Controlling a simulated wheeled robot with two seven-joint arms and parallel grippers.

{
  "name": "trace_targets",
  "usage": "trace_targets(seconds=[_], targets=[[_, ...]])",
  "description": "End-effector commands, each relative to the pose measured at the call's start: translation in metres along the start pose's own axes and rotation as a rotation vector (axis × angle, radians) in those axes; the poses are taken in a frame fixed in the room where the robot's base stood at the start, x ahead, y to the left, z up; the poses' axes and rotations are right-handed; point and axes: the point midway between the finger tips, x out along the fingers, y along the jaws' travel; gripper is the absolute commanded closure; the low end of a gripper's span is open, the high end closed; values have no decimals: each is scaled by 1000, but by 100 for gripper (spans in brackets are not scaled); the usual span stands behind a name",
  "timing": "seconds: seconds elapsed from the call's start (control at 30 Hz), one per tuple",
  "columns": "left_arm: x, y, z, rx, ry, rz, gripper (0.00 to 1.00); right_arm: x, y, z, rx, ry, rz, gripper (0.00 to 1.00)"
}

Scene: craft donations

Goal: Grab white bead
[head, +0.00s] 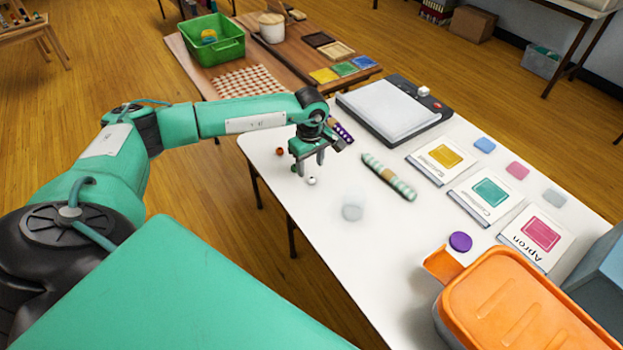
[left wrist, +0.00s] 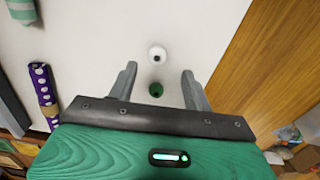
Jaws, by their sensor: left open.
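The white bead (head: 311,181) lies on the white table near its left edge. In the left wrist view the white bead (left wrist: 157,54) is round with a dark hole, just beyond the fingertips. My left gripper (head: 310,166) points down over the table, close to the bead. It is open and empty, and its two fingers (left wrist: 159,70) stand apart in the left wrist view. A dark green bead (left wrist: 155,89) lies between the fingers in that view, nearer the palm than the white one. My right gripper is not in view.
A reddish-brown bead (head: 279,151) lies close by. A purple dotted roll (left wrist: 40,83) and a pale green striped roll (head: 389,177) lie near the gripper. A paper trimmer (head: 392,108) stands at the back, and an orange lidded container (head: 510,305) at front right. The mid-table is mostly clear.

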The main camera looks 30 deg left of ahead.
Motion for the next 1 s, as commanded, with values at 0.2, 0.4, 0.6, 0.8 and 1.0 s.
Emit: trace_targets(seconds=[0.2, 0.4, 0.6, 0.8, 1.0], targets=[[15, 1, 0, 0, -2, -2, 50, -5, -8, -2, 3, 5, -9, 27], [46, 4, -1, -1, -2, -2, 50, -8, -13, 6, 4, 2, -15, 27], [58, 5, -2, 0, -1, 1, 50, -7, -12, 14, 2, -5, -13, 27], [58, 5, -2, 0, -1, 1, 56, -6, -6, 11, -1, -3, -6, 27], [58, 5, -2, 0, -1, 1, 95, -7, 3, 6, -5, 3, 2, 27]])
